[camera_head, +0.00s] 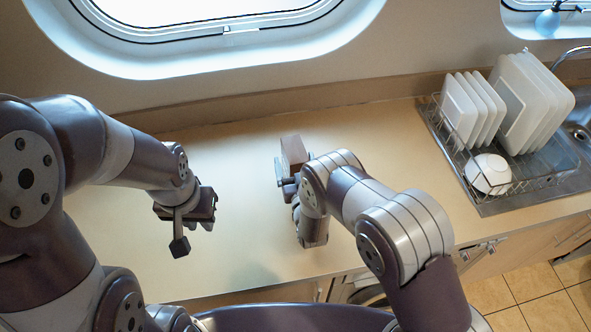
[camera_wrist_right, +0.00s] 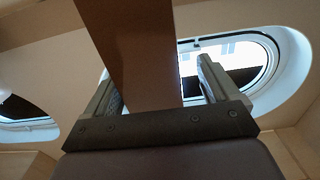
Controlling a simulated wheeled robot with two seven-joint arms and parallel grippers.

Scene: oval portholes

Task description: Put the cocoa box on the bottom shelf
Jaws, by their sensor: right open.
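The cocoa box (camera_head: 293,151), a plain brown block, stands upright on the counter beyond my right gripper (camera_head: 288,175). In the right wrist view the box (camera_wrist_right: 130,55) rises between the two fingers of my right gripper (camera_wrist_right: 160,85). These fingers are open, with a visible gap between the box and the right-hand finger; the left-hand finger is partly hidden by the box. My left gripper (camera_head: 190,222) is over the counter at the left, away from the box; its finger gap is unclear. No bottom shelf shows.
A dish rack (camera_head: 462,160) with white plates (camera_head: 530,100) and a white bowl (camera_head: 488,173) stands at the right, beside the sink (camera_head: 582,135). The counter (camera_head: 240,190) between my grippers is clear. A wall with oval portholes (camera_head: 200,35) rises behind it.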

